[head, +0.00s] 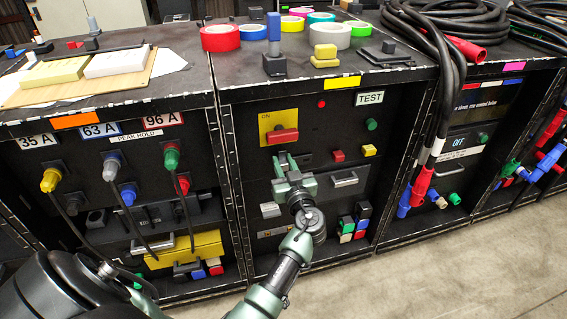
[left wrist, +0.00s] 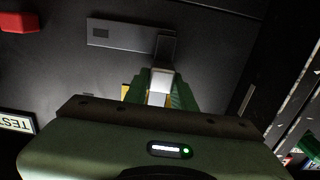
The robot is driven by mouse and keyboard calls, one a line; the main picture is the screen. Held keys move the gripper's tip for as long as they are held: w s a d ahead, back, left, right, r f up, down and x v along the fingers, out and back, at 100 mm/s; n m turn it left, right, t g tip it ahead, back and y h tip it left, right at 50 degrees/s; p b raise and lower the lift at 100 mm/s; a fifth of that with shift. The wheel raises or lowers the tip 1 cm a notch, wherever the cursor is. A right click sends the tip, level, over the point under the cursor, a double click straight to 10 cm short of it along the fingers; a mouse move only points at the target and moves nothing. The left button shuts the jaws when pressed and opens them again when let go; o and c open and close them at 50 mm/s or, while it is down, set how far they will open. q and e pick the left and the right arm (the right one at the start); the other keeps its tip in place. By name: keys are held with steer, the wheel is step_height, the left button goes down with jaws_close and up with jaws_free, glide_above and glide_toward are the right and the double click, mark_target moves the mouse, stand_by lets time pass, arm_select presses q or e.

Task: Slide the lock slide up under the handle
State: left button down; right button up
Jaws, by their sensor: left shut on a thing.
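The red switch handle (head: 284,136) lies across a yellow plate (head: 266,122) marked ON, on the front of the middle cabinet. My left gripper (head: 287,163) is just below that handle, against the black panel. In the left wrist view, which is turned upside down, my green fingers (left wrist: 161,92) are shut on a pale grey block (left wrist: 162,78), which I take to be the lock slide. A dark grey tab (left wrist: 166,47) runs beside it. Small bits of yellow show behind the fingers. My gripper hides most of the slide in the head view. My right gripper is not in view.
A red button (head: 338,156), a yellow button (head: 369,150) and a silver pull handle (head: 345,179) sit to the right. The TEST label (head: 369,98) is above them. Thick black cables (head: 436,110) hang over the right edge. Plugged leads (head: 115,165) fill the left cabinet.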

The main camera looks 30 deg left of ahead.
arm_select(q)
steer(key=shift+r, duration=0.25)
steer(key=shift+w+r+p, duration=0.1)
steer(key=shift+r+p, duration=0.35)
steer(key=shift+r, duration=1.4)
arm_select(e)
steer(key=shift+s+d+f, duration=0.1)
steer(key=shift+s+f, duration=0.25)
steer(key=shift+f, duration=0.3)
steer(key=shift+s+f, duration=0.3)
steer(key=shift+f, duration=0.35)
arm_select(q)
steer(key=c, duration=1.2)
jaws_free()
steer(key=shift+o, duration=0.2)
steer(key=shift+f, duration=0.2)
